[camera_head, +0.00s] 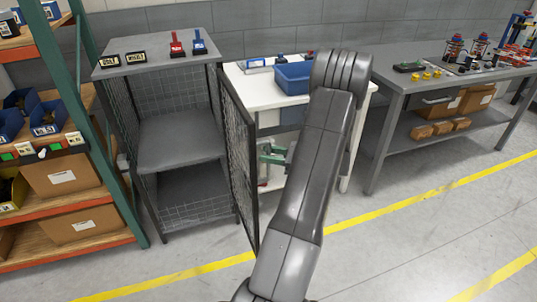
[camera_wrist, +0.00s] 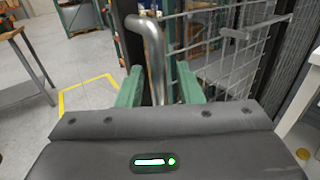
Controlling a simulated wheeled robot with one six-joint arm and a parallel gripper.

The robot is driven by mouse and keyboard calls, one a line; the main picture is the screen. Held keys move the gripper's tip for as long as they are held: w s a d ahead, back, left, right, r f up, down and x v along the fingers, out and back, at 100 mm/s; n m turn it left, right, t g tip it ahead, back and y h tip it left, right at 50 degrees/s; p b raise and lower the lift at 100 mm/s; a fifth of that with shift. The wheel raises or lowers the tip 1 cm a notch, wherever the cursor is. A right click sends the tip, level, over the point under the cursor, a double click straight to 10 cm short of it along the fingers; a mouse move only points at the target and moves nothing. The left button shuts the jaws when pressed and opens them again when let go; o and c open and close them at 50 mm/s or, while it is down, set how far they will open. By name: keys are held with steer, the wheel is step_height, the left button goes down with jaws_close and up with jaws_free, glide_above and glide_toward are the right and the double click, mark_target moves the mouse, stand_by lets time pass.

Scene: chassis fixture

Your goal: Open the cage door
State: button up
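The cage (camera_head: 180,140) is a grey frame with mesh walls and shelves at left of centre in the head view. Its dark mesh door (camera_head: 240,160) stands swung out from the right front post, leaving the front open. My gripper (camera_head: 268,155), with green fingers, is on the door's right side, partly hidden by my arm. In the wrist view, the door mesh (camera_wrist: 215,60) shows at the right. A bent metal handle (camera_wrist: 153,45) runs down between my spread fingers (camera_wrist: 160,86), with gaps visible beside it. Its lower end is hidden by my gripper.
A white table (camera_head: 240,85) with a blue bin (camera_head: 293,78) stands right of the cage, close behind my arm. A shelving rack (camera_head: 75,150) is at the left. A grey workbench (camera_head: 400,85) stands at the right. The floor in front of the cage is clear.

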steer(key=b+v, duration=0.1)
steer(key=v, duration=1.2)
steer(key=shift+b, duration=0.3)
steer(key=p+x, duration=0.1)
steer(key=x, duration=1.2)
steer(key=shift+a+p, duration=0.3)
steer(key=shift+p, duration=0.1)
steer(key=shift+s, duration=0.1)
